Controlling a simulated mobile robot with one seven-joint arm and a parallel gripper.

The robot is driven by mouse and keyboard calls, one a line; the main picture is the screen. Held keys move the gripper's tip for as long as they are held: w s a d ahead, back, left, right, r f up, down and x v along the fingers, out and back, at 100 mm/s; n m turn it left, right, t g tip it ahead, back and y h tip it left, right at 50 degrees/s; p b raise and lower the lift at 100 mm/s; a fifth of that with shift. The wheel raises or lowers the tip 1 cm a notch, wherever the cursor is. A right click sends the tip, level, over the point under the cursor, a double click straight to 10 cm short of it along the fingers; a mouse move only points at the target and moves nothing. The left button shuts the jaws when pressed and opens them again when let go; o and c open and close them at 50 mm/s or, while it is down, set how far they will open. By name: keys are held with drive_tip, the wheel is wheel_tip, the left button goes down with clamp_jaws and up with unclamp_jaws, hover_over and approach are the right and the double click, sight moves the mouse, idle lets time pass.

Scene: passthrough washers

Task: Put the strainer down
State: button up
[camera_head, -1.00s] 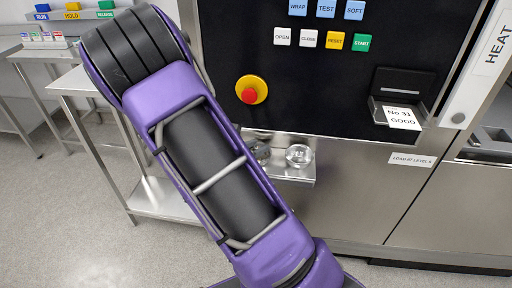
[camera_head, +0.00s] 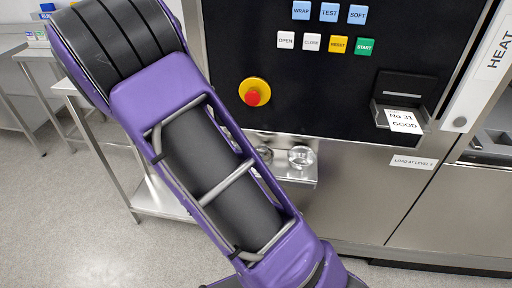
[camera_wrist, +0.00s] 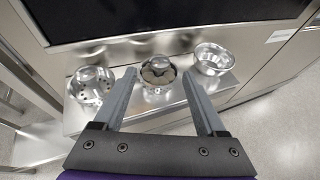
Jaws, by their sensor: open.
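A metal strainer (camera_wrist: 88,92) with dark holes in its wall sits at the left end of a steel shelf (camera_wrist: 150,119) in the wrist view. A round metal vessel (camera_wrist: 157,72) with a brownish inside stands in the middle of the shelf. My gripper (camera_wrist: 158,76) is open, its two grey fingers apart, with the middle vessel showing between and beyond the tips. Nothing is held. The strainer is left of the left finger, apart from it in the picture. In the head view my arm hides my gripper and part of the shelf.
A shiny metal bowl (camera_wrist: 212,58) stands at the shelf's right end; it also shows in the head view (camera_head: 300,157). Behind the shelf rises a black panel (camera_head: 340,95) with labelled buttons and a red stop knob (camera_head: 253,97). A steel table (camera_head: 158,196) stands left.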

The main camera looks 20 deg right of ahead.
drive_tip(key=v, duration=0.4)
drive_tip(key=shift+s+a+r, duration=0.15)
drive_tip(key=shift+s+a, duration=0.1)
drive_tip(key=shift+a, duration=0.05)
